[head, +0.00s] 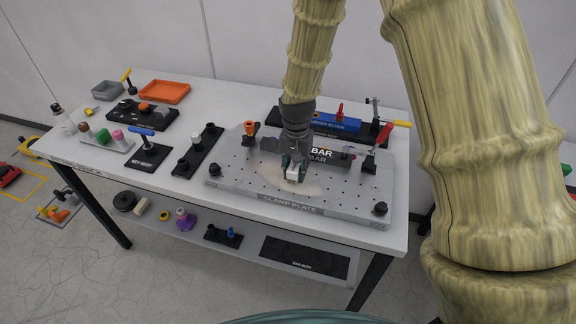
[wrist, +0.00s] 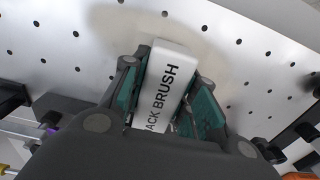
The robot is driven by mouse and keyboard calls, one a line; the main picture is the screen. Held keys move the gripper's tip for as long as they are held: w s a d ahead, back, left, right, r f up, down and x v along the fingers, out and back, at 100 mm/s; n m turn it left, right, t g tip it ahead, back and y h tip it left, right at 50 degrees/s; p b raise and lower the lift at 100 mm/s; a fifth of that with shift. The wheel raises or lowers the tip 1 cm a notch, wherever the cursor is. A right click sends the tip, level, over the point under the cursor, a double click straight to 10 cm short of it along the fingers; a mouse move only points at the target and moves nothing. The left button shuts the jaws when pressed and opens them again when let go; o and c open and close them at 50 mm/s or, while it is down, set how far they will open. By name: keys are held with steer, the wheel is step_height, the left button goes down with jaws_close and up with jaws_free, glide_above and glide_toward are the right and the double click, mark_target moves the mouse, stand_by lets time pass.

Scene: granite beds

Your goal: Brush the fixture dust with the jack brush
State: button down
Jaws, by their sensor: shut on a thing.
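My gripper (head: 294,166) is over the middle of the grey clamp plate (head: 236,183), pointing down. It is shut on the jack brush (wrist: 168,75), a white block lettered "JACK BRUSH" that sits between the green finger pads in the wrist view. In the head view the white brush (head: 292,173) shows just below the fingers. The fixture dust (head: 312,187) is a pale beige patch on the plate around and under the brush. The brush's lower end is at the patch; I cannot tell whether it touches. In the wrist view the dust (wrist: 110,18) shows beyond the brush.
A dark bar lettered "BAR" (head: 325,157) stands on the plate just behind my gripper. Orange-topped (head: 249,128) and red-handled (head: 385,133) clamps flank it. Black knobs (head: 380,208) stand at the plate's corners. The plate's front is clear. An orange tray (head: 164,91) lies at the far left.

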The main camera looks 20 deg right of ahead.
mark_target(319, 184)
steer(key=shift+s+d+p, duration=0.25)
steer(key=shift+s+d, duration=0.45)
steer(key=shift+d, duration=0.35)
steer(key=shift+s+d+p, duration=0.2)
steer(key=shift+s+d, duration=0.45)
steer(key=shift+d, duration=0.35)
steer(key=shift+s+d+p, duration=0.25)
steer(key=shift+s+d, duration=0.45)
steer(key=shift+d, duration=0.35)
steer(key=shift+f, duration=0.7)
steer(key=shift+a, duration=0.1)
steer(key=shift+w+a+r+p, duration=0.1)
steer(key=shift+w+a+p, duration=0.1)
steer(key=shift+w+a, duration=0.35)
steer(key=shift+w+a+r+p, duration=0.15)
steer(key=shift+w+a, duration=0.2)
steer(key=shift+a, duration=0.35)
steer(key=shift+w+a+f+p, duration=0.2)
steer(key=shift+w+a, duration=0.35)
steer(key=shift+a, duration=0.4)
steer(key=shift+w+a+f+p, duration=0.15)
steer(key=shift+w+a, duration=0.45)
steer(key=shift+a, duration=0.35)
steer(key=shift+w+a+f+p, duration=0.1)
steer(key=shift+w+a+p, duration=0.1)
steer(key=shift+w+a, duration=0.55)
steer(key=shift+s+a, duration=0.2)
